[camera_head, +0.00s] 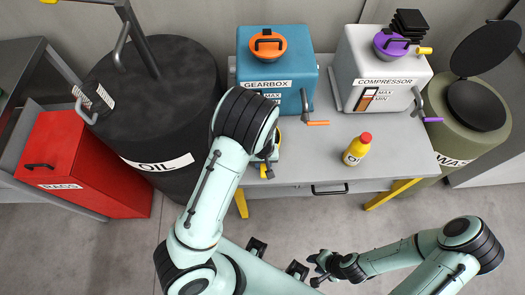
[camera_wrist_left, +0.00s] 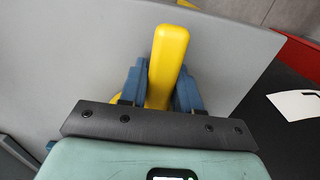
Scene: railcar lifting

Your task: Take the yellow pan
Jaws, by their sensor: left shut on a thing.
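The yellow pan (camera_head: 279,138) is mostly hidden behind my left wrist in the head view; a bit of yellow shows at the grey table's front left. In the left wrist view its yellow handle (camera_wrist_left: 168,55) stands between the two blue fingers of my left gripper (camera_wrist_left: 160,88), which is shut on it. In the head view my left gripper (camera_head: 266,166) is at the table's front edge, below the blue gearbox. My right gripper (camera_head: 318,270) is low in front of the table, away from everything; its fingers look apart and empty.
On the table (camera_head: 400,150) stand the blue gearbox (camera_head: 275,70), the white compressor (camera_head: 375,70) and a yellow bottle with a red cap (camera_head: 357,149). A black oil barrel (camera_head: 160,110) is close left, beside a red rags bin (camera_head: 85,165). A green waste barrel (camera_head: 470,130) stands right.

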